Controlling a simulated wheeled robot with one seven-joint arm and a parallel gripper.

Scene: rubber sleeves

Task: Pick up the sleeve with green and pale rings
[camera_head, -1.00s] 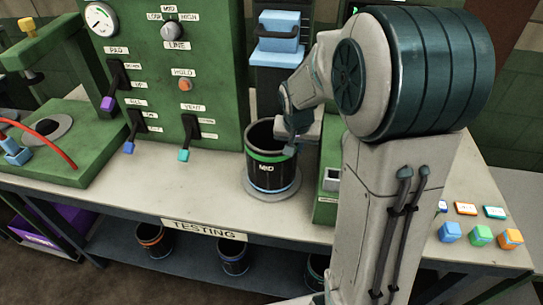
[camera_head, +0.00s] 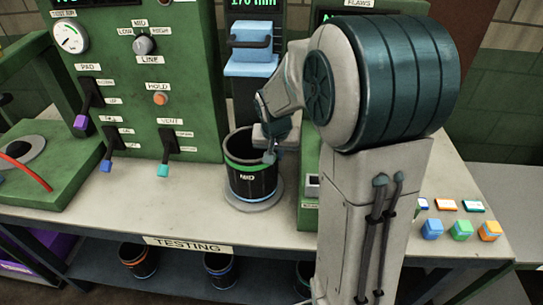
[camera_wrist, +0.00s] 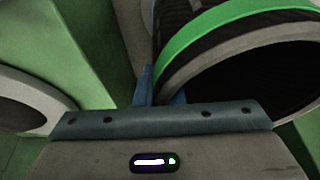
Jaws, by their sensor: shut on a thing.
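The sleeve with green and pale rings (camera_head: 247,184) is a black open-topped cylinder marked "MID". It has a green ring near its top and a pale bluish ring near its base. It looks upright on a round grey plate (camera_head: 235,204) on the bench; I cannot tell if there is a gap below it. My gripper (camera_head: 271,156) is shut on its wall at the right side of the rim. In the wrist view, the blue fingers of my gripper (camera_wrist: 162,94) meet the sleeve's edge, with its green ring (camera_wrist: 235,25) and dark opening beside them.
Green control panels (camera_head: 190,75) with levers stand behind and left, and a blue block (camera_head: 250,42) on a column is behind the sleeve. Another green unit (camera_head: 309,190) is close on the right. Several sleeves (camera_head: 220,270) sit on the shelf below. Small coloured blocks (camera_head: 461,229) lie at right.

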